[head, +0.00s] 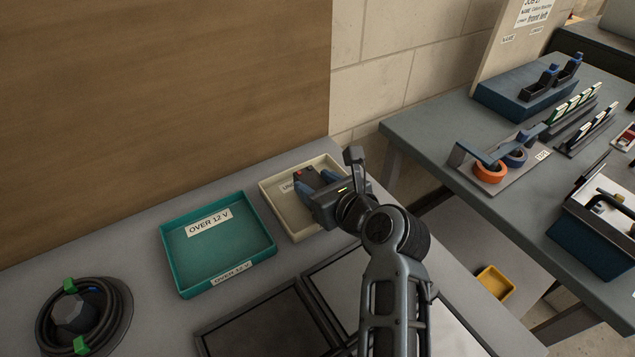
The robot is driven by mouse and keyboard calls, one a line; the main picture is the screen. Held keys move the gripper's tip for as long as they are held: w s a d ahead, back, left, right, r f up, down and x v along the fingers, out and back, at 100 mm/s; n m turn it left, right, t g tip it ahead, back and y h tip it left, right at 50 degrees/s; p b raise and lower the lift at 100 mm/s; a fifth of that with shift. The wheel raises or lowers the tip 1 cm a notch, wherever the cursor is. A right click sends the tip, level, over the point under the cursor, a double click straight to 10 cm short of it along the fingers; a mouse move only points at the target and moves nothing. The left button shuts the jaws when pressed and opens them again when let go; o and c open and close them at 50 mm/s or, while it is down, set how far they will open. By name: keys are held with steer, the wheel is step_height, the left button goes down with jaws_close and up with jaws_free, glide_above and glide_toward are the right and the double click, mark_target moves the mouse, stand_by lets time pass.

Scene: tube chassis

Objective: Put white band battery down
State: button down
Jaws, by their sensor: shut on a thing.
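My gripper (318,184) is over the cream tray (268,200), whose label begins "UN" and is partly covered by my gripper. I cannot tell whether the battery touches the tray floor. The teal tray (225,262), labelled "OVER 12 V", stands to the left and is empty.
A coiled black cable with green clips (105,318) lies at the lower left. Dark-framed panels (255,325) lie in front of the trays. A wooden board (150,110) rises behind. A second table (440,130) at right holds an orange tape roll (489,173) and racks.

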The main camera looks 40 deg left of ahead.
steer(key=shift+c, duration=2.3)
jaws_free()
steer(key=shift+r, duration=0.15)
steer(key=v, duration=1.2)
steer(key=shift+w, duration=0.1)
